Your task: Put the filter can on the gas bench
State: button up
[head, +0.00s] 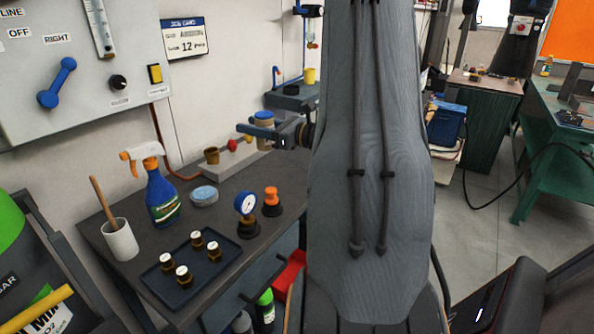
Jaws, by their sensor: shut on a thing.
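My gripper (256,131) is shut on a small can with a blue top and a pale body, which looks like the filter can (264,118). The fingers cross its middle and hide part of it. The can looks upright and appears held above the far end of the dark gas bench (222,221). Whether its base touches anything there is hard to tell. My arm comes in from the right and covers the bench's right side.
A pale block (222,158) carries small parts near the wall.

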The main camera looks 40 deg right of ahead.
jog(key=shift+s+a+f+p, duration=0.15)
jog(key=shift+f+p, duration=0.25)
jog(key=shift+f, duration=2.6)
jog(key=shift+s+f+p, duration=0.1)
jog(key=shift+f+p, duration=0.3)
jog(key=shift+f, duration=2.6)
jog(key=shift+f, duration=0.15)
jog(key=o, duration=1.1)
